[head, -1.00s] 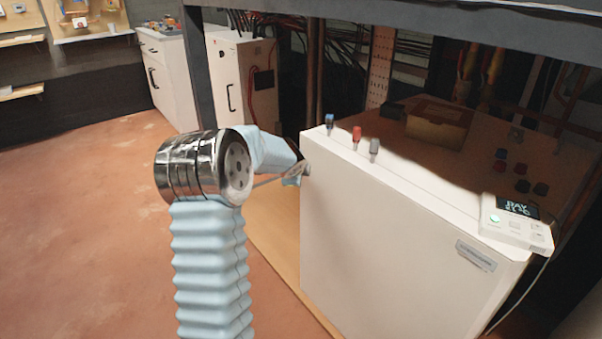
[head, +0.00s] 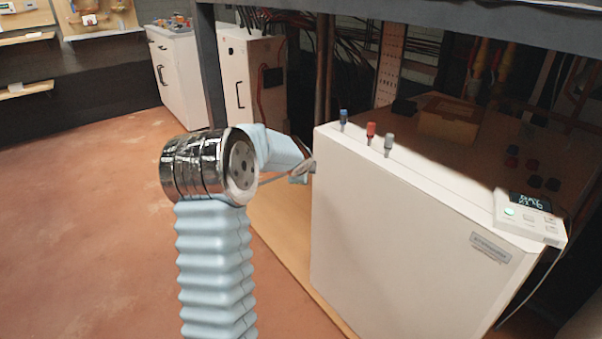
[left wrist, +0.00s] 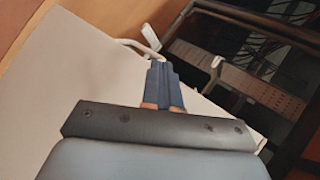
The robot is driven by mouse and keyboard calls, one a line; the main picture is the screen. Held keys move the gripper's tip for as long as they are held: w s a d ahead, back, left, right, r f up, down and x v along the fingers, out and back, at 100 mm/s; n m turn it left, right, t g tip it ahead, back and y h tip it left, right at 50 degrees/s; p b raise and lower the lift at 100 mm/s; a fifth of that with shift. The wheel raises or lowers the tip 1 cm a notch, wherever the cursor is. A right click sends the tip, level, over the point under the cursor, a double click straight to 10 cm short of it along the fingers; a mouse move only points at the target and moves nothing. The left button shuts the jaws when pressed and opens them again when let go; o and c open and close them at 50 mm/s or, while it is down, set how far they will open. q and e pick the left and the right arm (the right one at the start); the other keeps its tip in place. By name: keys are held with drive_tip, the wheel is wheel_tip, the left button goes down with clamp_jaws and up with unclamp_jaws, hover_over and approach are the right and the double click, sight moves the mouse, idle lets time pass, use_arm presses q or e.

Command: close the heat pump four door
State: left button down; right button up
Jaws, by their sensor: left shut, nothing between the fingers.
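The heat pump (head: 400,245) is a white box with a large pale front face, standing under a dark frame. It also shows in the left wrist view as a pale panel (left wrist: 75,85). I cannot tell from these frames whether this face is the door itself. My left gripper (head: 308,172) is at the left edge of this face, near its top corner. In the left wrist view the left fingers (left wrist: 163,80) are shut and empty, close to a white curved handle (left wrist: 140,47). Whether they touch it I cannot tell. My right gripper is not in view.
Blue, red and grey valves (head: 370,132) stand on the unit's top edge. A control panel with a screen (head: 530,215) sits at its right corner. A cardboard box (head: 448,118) lies behind. White cabinets (head: 180,75) stand at the back left. The floor at left is clear.

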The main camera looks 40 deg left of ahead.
use_arm(q)
drive_tip(key=s+a+r+p, duration=0.2)
drive_tip(key=s+r, duration=0.4)
drive_tip(key=s, duration=0.2)
drive_tip(key=shift+s+r, duration=0.15)
drive_tip(key=shift+r, duration=0.15)
drive_tip(key=w+d+f+n+g+h, duration=0.1)
drive_tip(key=d+f+n+h, duration=0.15)
drive_tip(key=d+f, duration=0.85)
drive_tip(key=w+d+f+n+g+h, duration=0.15)
drive_tip(key=d+f+h, duration=0.25)
drive_tip(key=d+f, duration=0.75)
drive_tip(key=s+d+f+n+g+h, duration=0.1)
drive_tip(key=s+d+f+n, duration=0.1)
drive_tip(key=s+d+f, duration=0.5)
drive_tip(key=s+d+f+n+g+h, duration=0.1)
drive_tip(key=s+d+f+n, duration=0.2)
drive_tip(key=d, duration=0.6)
drive_tip(key=s+d+f+n+g, duration=0.1)
drive_tip(key=s+d+f+n, duration=0.1)
drive_tip(key=s+d, duration=0.2)
drive_tip(key=s+d+f+n+g+h, duration=0.1)
drive_tip(key=s+d+f, duration=0.2)
drive_tip(key=s, duration=0.4)
drive_tip(key=shift+d+f+n+g, duration=0.35)
drive_tip(key=shift+d+n, duration=0.05)
drive_tip(key=shift+d, duration=0.15)
